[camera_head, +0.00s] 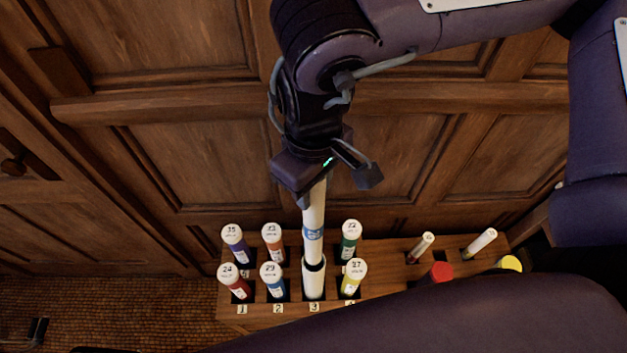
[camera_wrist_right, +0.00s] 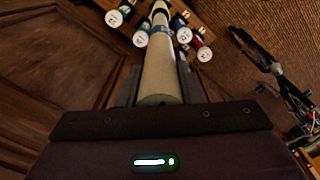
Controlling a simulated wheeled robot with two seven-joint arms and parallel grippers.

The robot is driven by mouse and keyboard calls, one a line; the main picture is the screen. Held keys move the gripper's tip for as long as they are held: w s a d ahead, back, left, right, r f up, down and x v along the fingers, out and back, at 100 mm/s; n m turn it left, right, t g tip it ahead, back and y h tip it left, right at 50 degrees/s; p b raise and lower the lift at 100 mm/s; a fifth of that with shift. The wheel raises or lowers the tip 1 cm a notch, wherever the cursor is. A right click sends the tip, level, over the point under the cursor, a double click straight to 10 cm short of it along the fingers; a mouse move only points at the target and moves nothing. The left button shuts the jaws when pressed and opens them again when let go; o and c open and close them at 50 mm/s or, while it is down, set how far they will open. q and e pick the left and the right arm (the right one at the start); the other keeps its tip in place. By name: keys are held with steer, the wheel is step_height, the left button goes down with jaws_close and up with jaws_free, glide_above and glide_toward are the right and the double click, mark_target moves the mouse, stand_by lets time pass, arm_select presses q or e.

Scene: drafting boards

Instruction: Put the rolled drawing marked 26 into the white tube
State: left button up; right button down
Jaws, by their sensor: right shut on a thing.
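My right gripper (camera_head: 318,184) is shut on the upper part of a cream rolled drawing (camera_head: 313,215) with a blue band; its number is not readable. The roll points down nearly upright. Its lower end meets the dark mouth of the open white tube (camera_head: 314,284) at slot 3 and looks to be inside it; how deep is hidden. In the right wrist view the roll (camera_wrist_right: 160,72) runs away between the fingers of the gripper (camera_wrist_right: 158,88) toward the rack. My left gripper is not in view.
The wooden rack (camera_head: 385,259) holds capped tubes close around the white one: blue (camera_head: 272,283), orange (camera_head: 274,244), green (camera_head: 349,243) and yellow (camera_head: 352,280). Two thin rolls (camera_head: 421,246) stand farther right. Wood panelling (camera_head: 195,160) rises behind.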

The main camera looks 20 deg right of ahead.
mark_target(313, 214)
steer(key=shift+f+b, duration=0.5)
steer(key=shift+f, duration=0.4)
steer(key=shift+s+f, duration=0.1)
steer(key=shift+f, duration=0.25)
step_height(313, 214, down, 3)
steer(key=shift+r+b, duration=0.2)
steer(key=shift+b, duration=1.05)
arm_select(q)
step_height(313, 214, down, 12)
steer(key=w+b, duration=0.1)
steer(key=b, duration=0.7)
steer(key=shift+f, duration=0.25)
arm_select(e)
steer(key=shift+f, duration=5.7)
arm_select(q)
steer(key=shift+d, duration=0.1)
arm_select(e)
steer(key=c, duration=0.9)
jaws_free()
arm_select(q)
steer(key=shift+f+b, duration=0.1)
steer(key=shift+b, duration=0.25)
arm_select(e)
steer(key=shift+r, duration=3.9)
